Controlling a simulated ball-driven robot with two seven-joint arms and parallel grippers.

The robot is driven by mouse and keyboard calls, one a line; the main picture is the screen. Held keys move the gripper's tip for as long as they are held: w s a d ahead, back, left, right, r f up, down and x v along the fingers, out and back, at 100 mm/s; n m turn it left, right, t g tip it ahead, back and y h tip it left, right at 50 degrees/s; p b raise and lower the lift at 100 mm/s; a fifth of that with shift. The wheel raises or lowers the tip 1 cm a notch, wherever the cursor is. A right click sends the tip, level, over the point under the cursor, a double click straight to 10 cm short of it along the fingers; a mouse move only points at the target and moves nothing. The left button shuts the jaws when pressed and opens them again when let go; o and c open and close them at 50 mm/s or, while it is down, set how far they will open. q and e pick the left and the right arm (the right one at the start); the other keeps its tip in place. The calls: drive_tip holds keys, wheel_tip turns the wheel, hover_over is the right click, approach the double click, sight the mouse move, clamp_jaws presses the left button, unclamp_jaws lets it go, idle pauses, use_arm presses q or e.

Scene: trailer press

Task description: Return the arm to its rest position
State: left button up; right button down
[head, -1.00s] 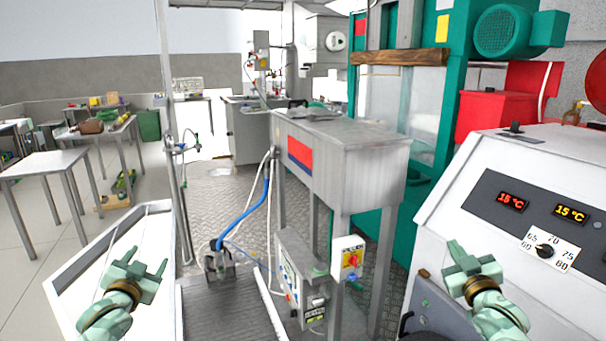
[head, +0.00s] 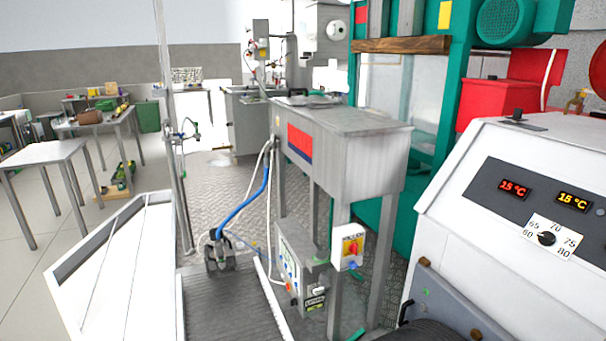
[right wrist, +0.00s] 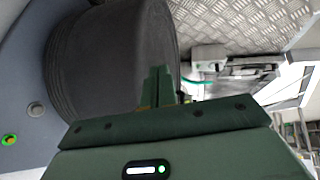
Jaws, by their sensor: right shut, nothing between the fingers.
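My right gripper (right wrist: 160,86) shows in the right wrist view. Its two green fingers are together with nothing between them. It points past a large dark ribbed cylinder (right wrist: 112,58), which fills the upper left of that view; I cannot tell whether they touch. In the head view neither gripper is clearly visible; a small green bit at the bottom edge is too cropped to identify. My left arm is out of view.
A white control panel (head: 490,215) with two red and amber temperature displays and a black knob (head: 547,239) stands at right. A steel cabinet on legs (head: 345,140) stands in the middle. A white slanted surface (head: 120,265) is at lower left. Patterned metal floor lies between.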

use_arm(q)
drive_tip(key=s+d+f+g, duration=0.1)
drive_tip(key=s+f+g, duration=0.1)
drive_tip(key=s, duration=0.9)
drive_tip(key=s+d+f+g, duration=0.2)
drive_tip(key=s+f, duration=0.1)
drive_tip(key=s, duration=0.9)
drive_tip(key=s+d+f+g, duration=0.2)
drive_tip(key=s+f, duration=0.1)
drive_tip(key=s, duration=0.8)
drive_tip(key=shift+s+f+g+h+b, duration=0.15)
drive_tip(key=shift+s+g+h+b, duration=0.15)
drive_tip(key=shift+b, duration=0.05)
use_arm(e)
drive_tip(key=s+a+f+g, duration=0.1)
drive_tip(key=s+f+g, duration=0.1)
drive_tip(key=s, duration=0.9)
drive_tip(key=s+a+f+g, duration=0.2)
drive_tip(key=s+f, duration=0.1)
drive_tip(key=s, duration=0.9)
drive_tip(key=s+a+f+g, duration=0.2)
drive_tip(key=s+f, duration=0.1)
drive_tip(key=s, duration=0.8)
drive_tip(key=shift+s+f+g+y, duration=0.15)
drive_tip(key=shift+s+g+y, duration=0.15)
